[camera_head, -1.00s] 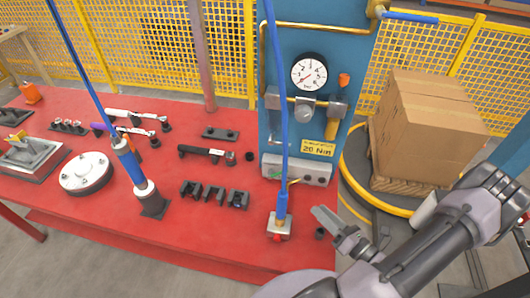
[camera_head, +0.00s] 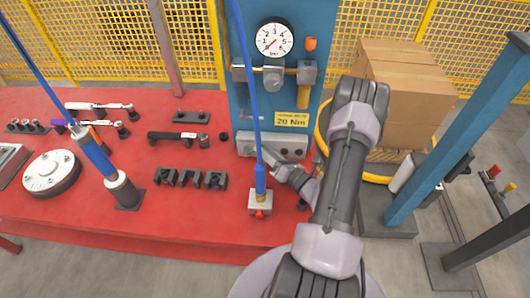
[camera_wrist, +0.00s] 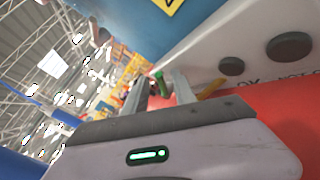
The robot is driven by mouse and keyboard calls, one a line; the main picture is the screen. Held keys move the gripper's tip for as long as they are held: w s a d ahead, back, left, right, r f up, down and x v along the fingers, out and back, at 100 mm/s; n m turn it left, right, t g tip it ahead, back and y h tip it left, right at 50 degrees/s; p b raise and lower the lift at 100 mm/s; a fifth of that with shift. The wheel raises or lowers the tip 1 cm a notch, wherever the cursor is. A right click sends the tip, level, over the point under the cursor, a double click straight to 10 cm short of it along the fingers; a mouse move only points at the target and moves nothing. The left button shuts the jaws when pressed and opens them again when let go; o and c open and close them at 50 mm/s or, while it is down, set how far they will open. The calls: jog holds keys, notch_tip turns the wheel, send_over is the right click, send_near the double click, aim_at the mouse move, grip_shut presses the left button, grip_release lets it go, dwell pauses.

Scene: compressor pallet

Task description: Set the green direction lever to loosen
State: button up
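The green direction lever (camera_wrist: 159,82) shows in the wrist view as a small green piece between the ends of my two fingers. A dark part is close to it, and I cannot tell whether the fingers touch it. My gripper (camera_wrist: 160,92) is open, with a gap between the fingers. In the head view, my gripper (camera_head: 270,160) is at the front of the grey control box (camera_head: 285,142) at the foot of the blue column. My gripper hides part of the box there, and I cannot make out the lever's position.
A blue tool with a cable stands in a small block (camera_head: 260,203) just in front of my gripper. A gauge (camera_head: 274,38) and a 20 Nm label (camera_head: 292,120) are on the column. The red table (camera_head: 190,220) has bare space in front. A cardboard box (camera_head: 405,90) stands right.

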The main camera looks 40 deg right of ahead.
jog(key=shift+w, duration=0.2)
grip_shut()
dwell(1.3)
